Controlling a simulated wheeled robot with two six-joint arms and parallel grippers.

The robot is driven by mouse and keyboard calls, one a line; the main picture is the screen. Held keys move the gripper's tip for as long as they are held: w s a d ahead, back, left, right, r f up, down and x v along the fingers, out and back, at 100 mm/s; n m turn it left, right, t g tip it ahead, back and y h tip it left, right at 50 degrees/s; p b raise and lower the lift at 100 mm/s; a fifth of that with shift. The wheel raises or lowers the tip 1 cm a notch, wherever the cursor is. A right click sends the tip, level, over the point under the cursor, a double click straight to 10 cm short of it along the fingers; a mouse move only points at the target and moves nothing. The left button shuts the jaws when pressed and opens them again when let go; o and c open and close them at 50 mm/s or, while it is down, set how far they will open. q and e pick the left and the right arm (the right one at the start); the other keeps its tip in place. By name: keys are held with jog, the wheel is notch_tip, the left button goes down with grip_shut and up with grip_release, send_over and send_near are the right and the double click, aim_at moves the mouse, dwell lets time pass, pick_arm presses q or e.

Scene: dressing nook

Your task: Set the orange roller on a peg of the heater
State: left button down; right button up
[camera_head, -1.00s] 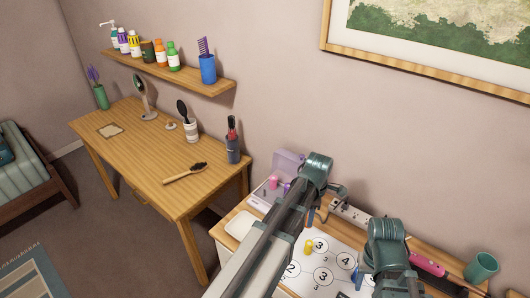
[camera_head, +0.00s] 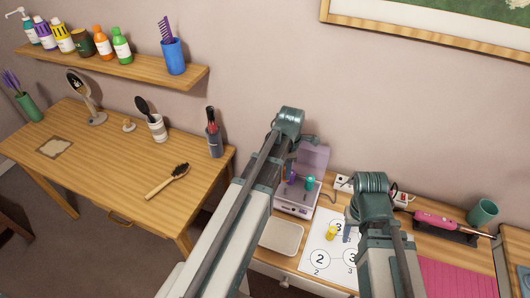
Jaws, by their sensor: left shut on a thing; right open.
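The heater (camera_head: 304,202) is a lilac box with its lid raised, on the low cabinet. A purple roller (camera_head: 291,177) and a teal roller (camera_head: 309,183) stand in it; its left part is hidden by my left arm. My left gripper (camera_head: 290,167) points down at the heater, mostly behind its own arm. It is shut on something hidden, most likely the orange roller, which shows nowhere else. My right gripper (camera_head: 348,234) is open over the numbered sheet, beside a yellow roller (camera_head: 331,233), and is partly hidden by its arm.
An empty cream tray (camera_head: 281,237) lies in front of the heater. The numbered sheet (camera_head: 318,258) is right of it. The wooden desk (camera_head: 110,170) is left.

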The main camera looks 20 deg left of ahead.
pick_arm(q)
jog(key=a+r+n+p, duration=0.1)
jog(key=a+r+n, duration=0.2)
jog(key=a, duration=0.4)
jog(key=shift+p, duration=0.4)
pick_arm(e)
notch_tip(320, 180, up, 3)
jog(key=shift+f, duration=0.1)
pick_arm(q)
jog(key=shift+a+f, duration=0.1)
jog(key=shift+f, duration=0.05)
pick_arm(e)
jog(key=shift+f, duration=0.1)
pick_arm(q)
jog(key=shift+f+b, duration=2.85)
jog(key=shift+b, duration=0.1)
pick_arm(e)
jog(key=shift+f, duration=2.8)
pick_arm(q)
jog(key=shift+f+b, duration=3.25)
pick_arm(e)
jog(key=shift+f, duration=3.3)
pick_arm(q)
jog(key=c, duration=0.5)
grip_release()
jog(key=shift+r, duration=0.1)
pick_arm(e)
jog(key=shift+r, duration=0.15)
